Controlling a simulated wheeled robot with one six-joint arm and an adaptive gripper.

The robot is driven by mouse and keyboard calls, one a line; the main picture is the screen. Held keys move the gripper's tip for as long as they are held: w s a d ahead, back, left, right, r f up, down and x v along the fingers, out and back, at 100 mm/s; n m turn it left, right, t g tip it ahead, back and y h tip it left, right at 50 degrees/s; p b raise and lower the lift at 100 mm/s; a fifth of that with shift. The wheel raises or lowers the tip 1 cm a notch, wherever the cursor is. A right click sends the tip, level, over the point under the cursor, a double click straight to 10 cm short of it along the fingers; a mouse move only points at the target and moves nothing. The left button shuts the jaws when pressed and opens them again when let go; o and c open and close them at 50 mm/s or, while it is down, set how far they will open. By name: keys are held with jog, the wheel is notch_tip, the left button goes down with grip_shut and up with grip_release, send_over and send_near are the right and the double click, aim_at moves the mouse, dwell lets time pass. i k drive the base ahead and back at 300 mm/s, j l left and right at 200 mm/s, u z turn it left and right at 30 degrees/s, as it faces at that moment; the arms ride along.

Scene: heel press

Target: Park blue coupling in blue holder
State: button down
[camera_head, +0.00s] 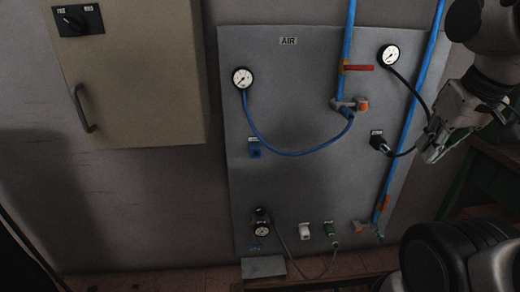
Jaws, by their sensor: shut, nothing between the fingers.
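The blue hose (285,153) runs from the left gauge down and up to the upper outlet (361,104). The blue coupling (348,113) at its end is at this outlet, beside the orange part; whether it is locked in cannot be told at this size. The blue holder (254,148) is on the left part of the panel below the left gauge, and looks empty. My gripper (431,152) is shut and empty at the right, near the panel's right edge, apart from the coupling and holder.
The grey panel (300,190) carries a red valve handle (358,68) set across the upper pipe. A black hose (401,80) hangs from the right gauge (388,55) to a black holder (377,141). White (305,230) and green (329,228) holders sit low. A beige cabinet (135,90) stands left.

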aim_at(344, 112)
jog(key=j+z, duration=0.1)
jog(key=z, duration=0.3)
jog(key=i+j+z, duration=0.1)
jog(key=z, duration=0.3)
jog(key=j+z, duration=0.1)
jog(key=z, duration=0.3)
jog(key=i+j+z, duration=0.1)
jog(key=z, duration=0.25)
